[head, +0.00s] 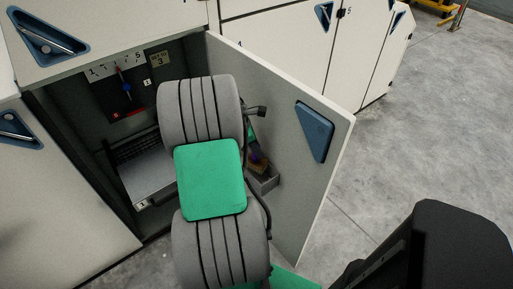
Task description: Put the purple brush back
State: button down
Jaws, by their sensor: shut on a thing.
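The purple brush (257,156) shows only as a small purple patch at the holder on the inside of the open cabinet door. The holder is a small grey open-topped box (267,182), with something brown in or above its opening. My gripper (253,148) is mostly hidden behind my grey and green arm, and only a dark bit of it shows beside the purple patch. It is shut on the brush, at the box's mouth. I cannot tell whether the brush touches the box.
The open door (318,195) with a blue triangular handle stands to the right of my arm. The cabinet interior (100,120) holds a dial panel (127,85) and a grey tray-like unit (143,178). Clear concrete floor (420,130) lies to the right.

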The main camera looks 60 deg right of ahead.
jog(key=shift+f, duration=0.2)
jog(key=shift+f, duration=0.3)
jog(key=c, duration=1.1)
grip_release()
jog(key=shift+c, duration=0.2)
